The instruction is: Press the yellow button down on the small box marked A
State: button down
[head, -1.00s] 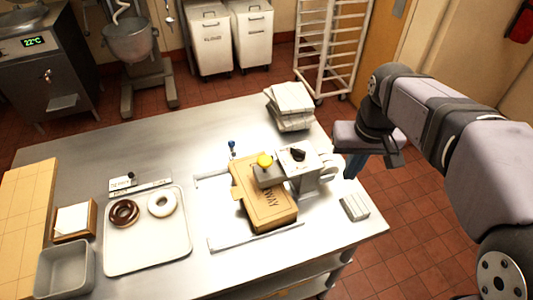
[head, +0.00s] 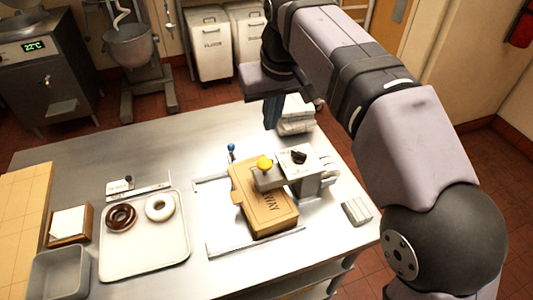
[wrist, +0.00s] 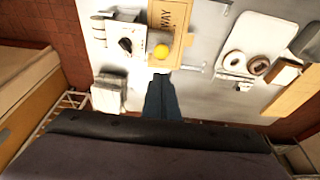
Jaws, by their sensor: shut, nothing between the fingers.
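The yellow button (head: 264,163) is a round knob on a small grey block, part of a machine with a black dial (head: 298,157). It stands over a brown carton (head: 268,215) on the steel table. The wrist view also shows the yellow button (wrist: 161,51), just beyond the fingertips in the picture. No letter A is readable on the machine. My gripper (head: 272,126) has blue fingers, shut and empty, pointing down behind the button and apart from it. It shows in the wrist view too (wrist: 160,78).
A blue-topped post (head: 231,151) stands left of the button. A white stack (head: 297,118) lies close behind my gripper at the right. A tray (head: 150,250) with two doughnuts is at the left. A small pale block (head: 356,211) lies at the right edge.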

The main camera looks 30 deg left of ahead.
jog(key=shift+f, duration=0.1)
jog(key=p, duration=0.3)
send_over(265, 161)
jog(key=f, duration=0.7)
jog(key=d+f, duration=0.1)
jog(key=f, duration=0.3)
jog(key=shift+s+f, duration=0.35)
jog(key=shift+s, duration=0.05)
jog(key=shift+x, duration=0.9)
jog(key=shift+s, duration=0.1)
jog(key=shift+d, duration=0.1)
